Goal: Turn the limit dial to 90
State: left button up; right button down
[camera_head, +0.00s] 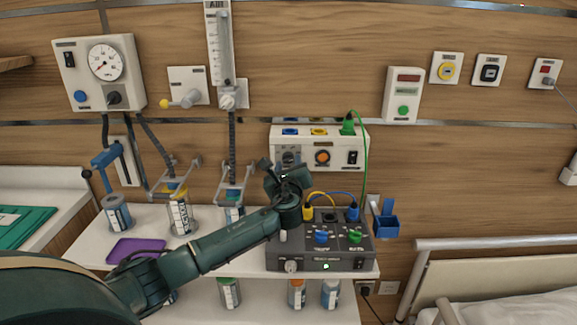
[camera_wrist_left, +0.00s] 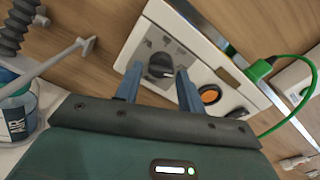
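A white panel box (camera_head: 335,139) is mounted on the wall, with a black dial (camera_head: 289,157) at its left. My left gripper (camera_head: 284,170) is just in front of and below this dial and partly covers it. In the left wrist view, the black dial (camera_wrist_left: 161,65) sits on a grey scale plate. The scale marks are too small to read. My right gripper is not in view.
Right of the dial is an orange button (camera_head: 322,157), then a black switch (camera_head: 352,157). A green cable (camera_head: 364,165) hangs from the box's top right. A dark device (camera_head: 320,262) with blue and yellow cables stands below. Several canisters stand on the left.

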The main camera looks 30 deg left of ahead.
pick_arm(q)
jog(key=c, duration=0.7)
